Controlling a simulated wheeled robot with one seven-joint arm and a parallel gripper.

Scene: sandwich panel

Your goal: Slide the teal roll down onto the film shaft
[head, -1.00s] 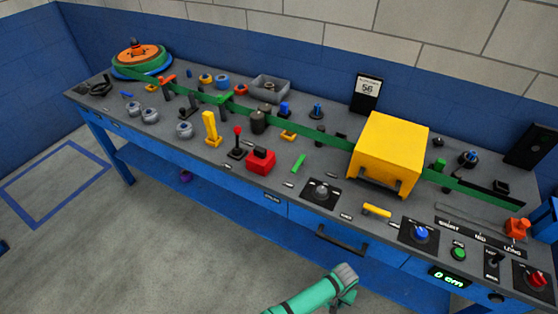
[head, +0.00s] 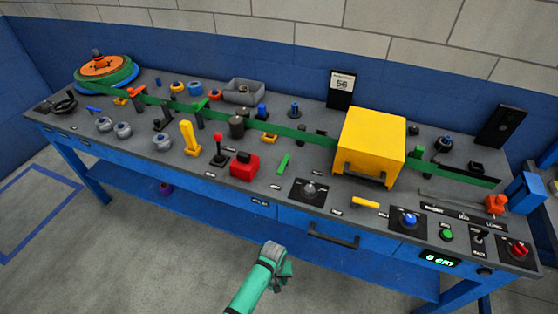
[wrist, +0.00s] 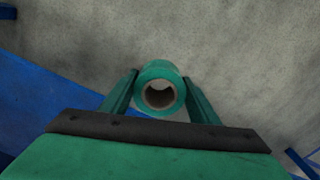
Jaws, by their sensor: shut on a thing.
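The teal roll (wrist: 160,70) shows in the wrist view as a short teal ring around a brown hollow core. Its open end faces the camera. My gripper (wrist: 160,82) is shut on the roll, one green finger on each side, with bare floor behind it. In the head view my gripper (head: 279,266) is in front of the bench, below its front edge; the roll is hard to make out there. Blue-based upright posts stand on the bench, one behind the green strip (head: 294,109) and one at the right (head: 444,143). I cannot tell which post is the film shaft.
The grey bench top (head: 235,198) is crowded with knobs, levers and small parts. A yellow box (head: 372,140) stands over the long green strip (head: 285,131). A drawer handle (head: 333,236) sticks out at the front. The floor before the bench is clear.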

